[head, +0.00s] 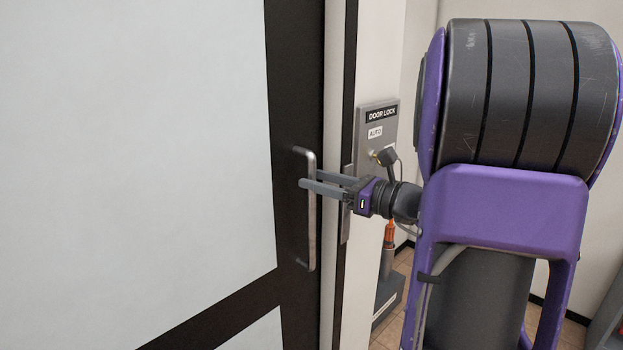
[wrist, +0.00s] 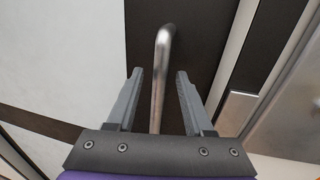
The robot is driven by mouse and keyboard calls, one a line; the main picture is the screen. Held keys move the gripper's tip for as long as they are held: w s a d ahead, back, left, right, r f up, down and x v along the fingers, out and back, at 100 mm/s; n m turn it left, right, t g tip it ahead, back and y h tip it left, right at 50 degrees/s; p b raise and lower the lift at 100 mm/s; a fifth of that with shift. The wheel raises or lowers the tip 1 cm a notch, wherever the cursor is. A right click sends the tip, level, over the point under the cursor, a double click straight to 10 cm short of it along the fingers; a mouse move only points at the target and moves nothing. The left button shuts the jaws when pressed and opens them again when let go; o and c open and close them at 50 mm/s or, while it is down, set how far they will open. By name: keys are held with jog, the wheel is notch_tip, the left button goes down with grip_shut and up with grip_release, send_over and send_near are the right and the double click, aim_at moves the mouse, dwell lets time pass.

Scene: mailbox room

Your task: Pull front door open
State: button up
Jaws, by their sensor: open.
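The front door has a dark frame and large pale panels (head: 130,130), and it fills the left of the head view. It looks closed against its jamb. A vertical silver bar handle (head: 312,240) is fixed to the dark door stile (head: 290,60). My gripper (head: 303,184) is open at the upper half of the handle. In the wrist view, the handle (wrist: 160,85) stands between the two open fingers of my gripper (wrist: 160,73), with a gap visible on both sides. I cannot tell whether a finger touches it.
A grey door lock panel (head: 376,125) labelled "DOOR LOCK" and "AUTO" is on the wall right of the jamb. An orange-topped object (head: 389,235) stands on a grey base below it. Pale wall and tiled floor lie behind my arm.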

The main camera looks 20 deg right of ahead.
jog(key=shift+x, duration=1)
grip_shut()
dwell(0.8)
